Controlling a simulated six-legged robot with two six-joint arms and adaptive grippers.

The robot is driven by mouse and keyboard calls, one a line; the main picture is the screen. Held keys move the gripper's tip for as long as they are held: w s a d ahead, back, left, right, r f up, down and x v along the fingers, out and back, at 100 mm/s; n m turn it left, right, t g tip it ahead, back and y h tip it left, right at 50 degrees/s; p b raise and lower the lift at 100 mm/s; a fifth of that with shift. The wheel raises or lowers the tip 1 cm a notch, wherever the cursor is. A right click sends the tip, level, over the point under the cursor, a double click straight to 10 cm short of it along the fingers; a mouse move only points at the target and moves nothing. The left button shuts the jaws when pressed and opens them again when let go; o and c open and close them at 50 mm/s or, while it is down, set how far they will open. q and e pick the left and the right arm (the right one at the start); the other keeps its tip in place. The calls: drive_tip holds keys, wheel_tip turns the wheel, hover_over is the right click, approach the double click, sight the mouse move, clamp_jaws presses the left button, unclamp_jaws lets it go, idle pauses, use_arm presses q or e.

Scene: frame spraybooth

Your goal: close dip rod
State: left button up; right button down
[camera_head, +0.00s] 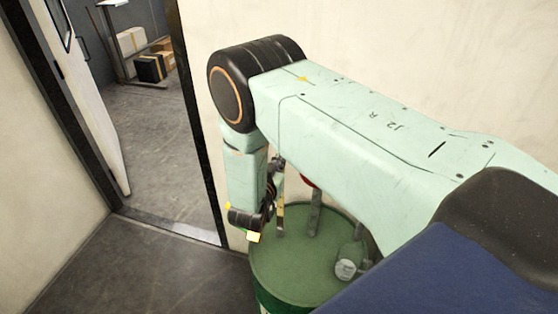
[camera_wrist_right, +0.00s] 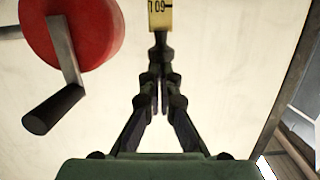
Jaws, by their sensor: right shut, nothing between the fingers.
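My right gripper (camera_head: 277,166) hangs over the green drum (camera_head: 300,262), beside a thin upright rod (camera_head: 281,217) that stands on the drum lid. In the right wrist view my right gripper (camera_wrist_right: 160,48) is shut, with its fingertips together and nothing between them. A yellow strip marked "109" (camera_wrist_right: 160,14), which looks like the dip rod's scale, shows just beyond the tips. I cannot tell whether they touch it. My arm hides part of the drum. My left gripper is not in view.
A red wheel with a dark crank handle (camera_wrist_right: 75,32) is left of my fingers in the wrist view. A grey cap (camera_head: 347,268) sits on the drum lid. A pale wall is behind the drum. An open doorway with boxes (camera_head: 150,66) is at the left.

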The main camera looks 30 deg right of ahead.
wheel_tip(320, 180, down, 28)
drive_tip(key=b, duration=2.2)
drive_tip(key=shift+s+f, duration=0.15)
drive_tip(key=shift+f, duration=0.15)
